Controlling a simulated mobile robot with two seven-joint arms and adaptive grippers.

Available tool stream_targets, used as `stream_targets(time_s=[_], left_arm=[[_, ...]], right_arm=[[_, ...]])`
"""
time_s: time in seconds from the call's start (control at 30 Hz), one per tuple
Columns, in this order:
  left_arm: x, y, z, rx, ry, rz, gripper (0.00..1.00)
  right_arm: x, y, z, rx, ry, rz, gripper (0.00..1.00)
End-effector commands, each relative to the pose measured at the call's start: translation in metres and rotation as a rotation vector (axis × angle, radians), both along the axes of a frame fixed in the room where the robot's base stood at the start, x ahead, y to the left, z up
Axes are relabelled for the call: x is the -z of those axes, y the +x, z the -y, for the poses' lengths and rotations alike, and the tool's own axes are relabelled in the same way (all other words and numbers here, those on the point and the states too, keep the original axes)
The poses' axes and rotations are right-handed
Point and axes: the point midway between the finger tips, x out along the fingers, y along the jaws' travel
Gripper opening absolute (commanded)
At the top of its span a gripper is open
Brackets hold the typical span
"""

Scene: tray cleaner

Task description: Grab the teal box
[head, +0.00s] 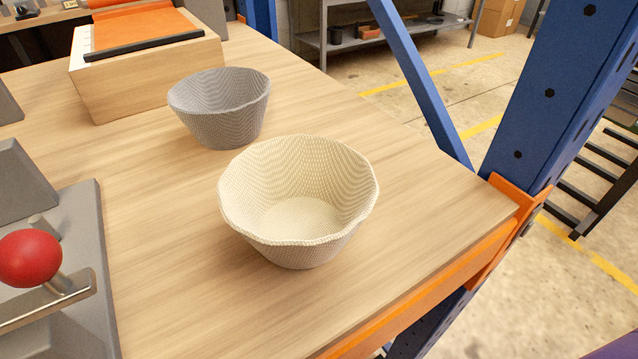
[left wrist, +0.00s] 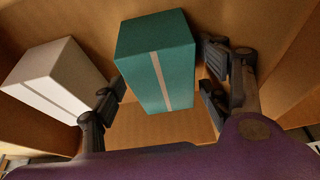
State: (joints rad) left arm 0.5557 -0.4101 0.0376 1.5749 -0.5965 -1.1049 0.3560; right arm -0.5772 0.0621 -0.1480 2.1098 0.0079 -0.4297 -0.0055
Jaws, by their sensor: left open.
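The teal box (left wrist: 155,62), with a pale stripe down its side, shows in the left wrist view inside a brown cardboard container (left wrist: 270,30). My left gripper (left wrist: 165,92) is open, with its dark fingers to the left and right of the teal box's lower part. I cannot tell whether the fingers touch it. A white box (left wrist: 52,80) stands to the left, close to the left finger. The head view shows neither the teal box nor either gripper.
In the head view a cream basket (head: 300,200) and a grey basket (head: 220,108) stand empty on the wooden table (head: 190,290). A grey device with a red knob (head: 30,258) is at the left. A blue post (head: 560,90) rises at the table's right corner.

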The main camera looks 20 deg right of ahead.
Motion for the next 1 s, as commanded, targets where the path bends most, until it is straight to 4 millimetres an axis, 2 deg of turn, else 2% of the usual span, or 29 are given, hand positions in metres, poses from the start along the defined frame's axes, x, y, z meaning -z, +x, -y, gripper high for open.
stream_targets(time_s=[0.67, 0.77, 1.0], left_arm=[[0.0050, 0.0000, -0.0008, 0.000, 0.001, 0.001, 0.70], [0.0050, 0.0000, -0.0008, 0.000, 0.001, 0.000, 0.60], [0.0047, 0.0001, -0.0002, 0.000, 0.000, 0.001, 0.29]], right_arm=[[-0.0041, 0.0020, 0.0001, -0.001, 0.000, 0.004, 0.40], [-0.0041, 0.0020, 0.0002, -0.001, 0.000, 0.004, 0.40], [-0.0041, 0.0021, 0.0002, 0.000, 0.000, 0.005, 0.40]])
